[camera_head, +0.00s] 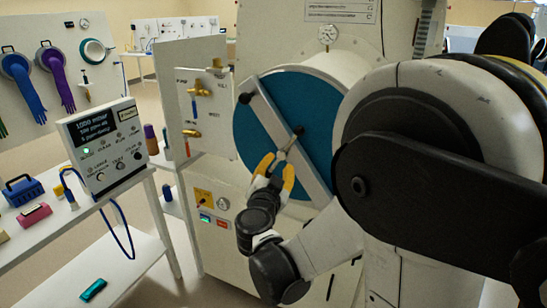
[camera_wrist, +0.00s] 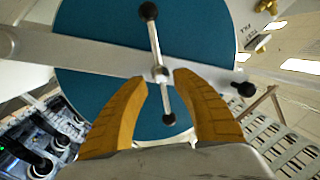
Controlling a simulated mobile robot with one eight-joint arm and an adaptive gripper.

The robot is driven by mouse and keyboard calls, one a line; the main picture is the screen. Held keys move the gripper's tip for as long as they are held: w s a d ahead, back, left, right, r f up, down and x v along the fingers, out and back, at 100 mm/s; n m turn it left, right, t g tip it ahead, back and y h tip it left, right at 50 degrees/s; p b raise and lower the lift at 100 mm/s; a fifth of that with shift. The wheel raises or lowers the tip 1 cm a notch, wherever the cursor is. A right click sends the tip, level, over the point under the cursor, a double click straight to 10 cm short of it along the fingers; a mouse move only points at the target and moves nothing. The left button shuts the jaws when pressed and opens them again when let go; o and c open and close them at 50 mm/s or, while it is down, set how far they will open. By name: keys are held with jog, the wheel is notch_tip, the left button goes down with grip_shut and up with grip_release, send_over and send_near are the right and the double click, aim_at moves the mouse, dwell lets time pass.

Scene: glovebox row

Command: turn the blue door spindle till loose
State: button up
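The blue round door (camera_head: 262,115) closes a white cylinder, with a grey bar (camera_head: 270,122) running diagonally across its face. The spindle (camera_head: 291,141) sits at the middle of that bar. In the wrist view the spindle (camera_wrist: 155,42) is a thin metal rod with a black ball at each end, standing near upright through a small hub. My gripper (camera_head: 277,166) has yellow fingers and is in front of the door. In the wrist view my gripper (camera_wrist: 160,77) is open, with a fingertip on each side of the hub and small gaps between. Contact cannot be told.
A valve panel (camera_head: 202,95) with brass fittings stands left of the door. A control box (camera_head: 103,146) with a display sits on the white bench at left, near a blue caddy (camera_head: 22,190). Gloves hang on the wall board. The bar ends in a black knob (camera_wrist: 245,89).

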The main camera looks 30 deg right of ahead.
aim_at(281, 156)
jog(key=b+x, duration=0.1)
jog(key=x, duration=0.4)
jog(key=shift+w+d, duration=0.25)
grip_shut()
